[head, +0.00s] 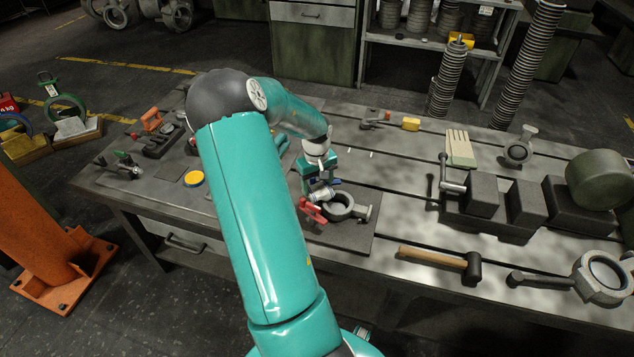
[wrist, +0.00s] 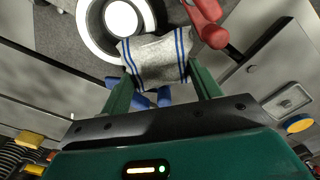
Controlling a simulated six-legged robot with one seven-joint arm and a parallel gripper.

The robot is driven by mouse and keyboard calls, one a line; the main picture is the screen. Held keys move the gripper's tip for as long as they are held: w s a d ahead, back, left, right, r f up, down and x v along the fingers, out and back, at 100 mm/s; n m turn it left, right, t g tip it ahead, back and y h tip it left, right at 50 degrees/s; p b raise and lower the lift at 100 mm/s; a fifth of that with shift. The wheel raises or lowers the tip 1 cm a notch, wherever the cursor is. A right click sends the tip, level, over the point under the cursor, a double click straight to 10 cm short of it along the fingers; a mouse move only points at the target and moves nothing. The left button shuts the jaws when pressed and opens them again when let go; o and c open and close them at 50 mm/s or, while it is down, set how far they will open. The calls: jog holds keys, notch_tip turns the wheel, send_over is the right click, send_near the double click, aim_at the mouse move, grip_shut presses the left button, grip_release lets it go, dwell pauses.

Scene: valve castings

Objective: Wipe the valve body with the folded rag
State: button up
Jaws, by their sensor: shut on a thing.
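The folded rag (wrist: 155,58) is grey-white with blue stripes and sits between the green fingers of my gripper (wrist: 160,74) in the wrist view. My gripper is shut on it. The valve body (wrist: 91,28) is a grey ring-shaped casting just beyond the rag, whose far edge overlaps its rim in this view. Whether they touch cannot be told. In the head view the valve body (head: 340,206) lies on a dark plate on the bench, with my gripper (head: 320,192) low at its upper left. The rag is mostly hidden there.
A red handle (head: 312,210) lies close beside the valve body. A yellow-lidded tin (head: 194,178) is on the left.

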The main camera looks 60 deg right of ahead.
aim_at(329, 188)
jog(key=shift+s+d+r, duration=0.1)
jog(key=shift+s+d, duration=0.05)
jog(key=shift+s, duration=0.85)
jog(key=shift+s+d, duration=0.1)
jog(key=shift+s, duration=0.85)
jog(key=shift+w, duration=0.1)
jog(key=shift+w+a+f, duration=0.15)
jog(key=shift+w, duration=0.85)
jog(key=shift+w+a+f, duration=0.1)
jog(key=shift+w+a, duration=0.05)
jog(key=shift+w, duration=0.8)
jog(key=shift+r, duration=3)
jog(key=shift+r, duration=1.5)
